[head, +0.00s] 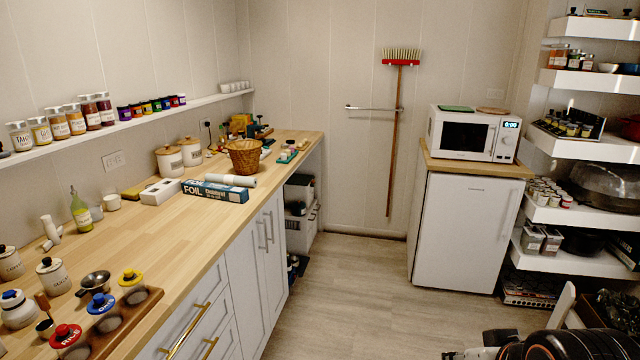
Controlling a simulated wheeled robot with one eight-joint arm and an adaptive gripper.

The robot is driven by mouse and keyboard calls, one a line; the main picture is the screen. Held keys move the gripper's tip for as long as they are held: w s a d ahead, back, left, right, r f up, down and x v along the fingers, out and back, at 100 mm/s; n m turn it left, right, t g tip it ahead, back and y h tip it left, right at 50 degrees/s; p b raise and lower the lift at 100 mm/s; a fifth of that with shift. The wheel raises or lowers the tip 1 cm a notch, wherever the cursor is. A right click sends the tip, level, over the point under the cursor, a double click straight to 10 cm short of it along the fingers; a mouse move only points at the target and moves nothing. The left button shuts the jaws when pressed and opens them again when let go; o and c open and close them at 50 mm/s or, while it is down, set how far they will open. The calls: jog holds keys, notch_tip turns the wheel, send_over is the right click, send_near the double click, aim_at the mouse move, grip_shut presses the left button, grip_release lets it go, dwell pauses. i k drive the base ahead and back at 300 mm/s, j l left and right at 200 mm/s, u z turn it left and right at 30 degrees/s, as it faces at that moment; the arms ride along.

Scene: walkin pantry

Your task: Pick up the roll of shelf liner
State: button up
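A white roll (230,180), which looks like the shelf liner, lies on the wooden counter along the left wall. It lies just behind the long blue-and-white foil box (215,191) and in front of the wicker basket (244,157). I cannot tell if it touches the box. Dark parts of my arm show at the bottom right edge, far from the roll. The end of my gripper seems to be cut off there at the lower edge, and its fingers cannot be made out.
White canisters (169,161) and a small white box (160,191) stand left of the roll. A green bottle (81,212) and lidded jars stand nearer. Loaded shelves (585,147) line the right.

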aim_at(225, 179)
jog(key=i+z, duration=0.1)
jog(key=i, duration=1.9)
jog(key=i+j+u, duration=0.1)
jog(key=i+u, duration=0.55)
jog(key=u, duration=0.2)
jog(key=i+u, duration=0.4)
jog(key=i+l+u, duration=0.2)
jog(key=u, duration=0.2)
jog(key=i+u, duration=0.25)
jog(key=i+l+u, duration=0.15)
jog(key=u, duration=0.15)
jog(key=i, duration=0.05)
